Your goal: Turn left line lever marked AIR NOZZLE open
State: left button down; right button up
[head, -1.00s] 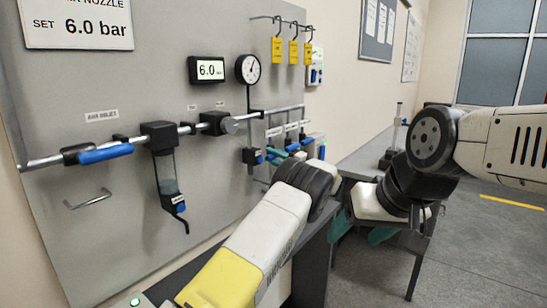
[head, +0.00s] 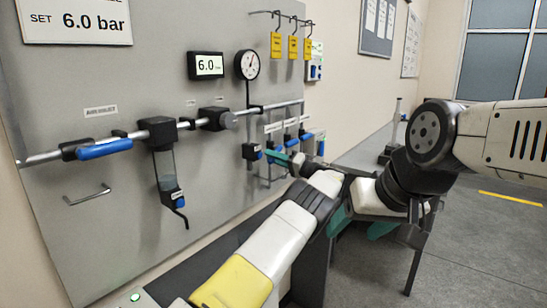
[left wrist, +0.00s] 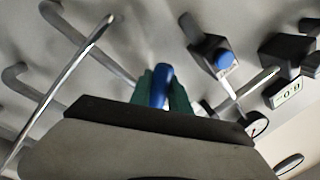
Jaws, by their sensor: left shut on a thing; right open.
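My left gripper (head: 277,157) is at the row of small levers on the right part of the grey panel. Its teal fingers are shut on a blue lever handle (left wrist: 160,84), which shows between them in the left wrist view. In the head view the fingers and wrist hide most of that lever. Small white labels (head: 272,127) hang above the lever row; their print is too small to read. My right gripper (head: 360,224) is open and empty, low and away from the panel, with its teal fingers apart.
A larger blue handle (head: 104,149) sits on the main pipe at left. A filter bowl (head: 168,175), a gauge (head: 247,65) and a 6.0 display (head: 207,66) are on the panel. Pipes (left wrist: 75,65) run close around my left gripper. A bench (head: 365,150) stands behind my right arm.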

pick_arm(q)
jog(key=shift+d+f, duration=0.1)
jog(key=shift+f, duration=0.1)
dwell(0.3)
jog(key=c, duration=1.2)
grip_release()
jog(key=shift+c, duration=0.2)
jog(key=shift+r, duration=0.1)
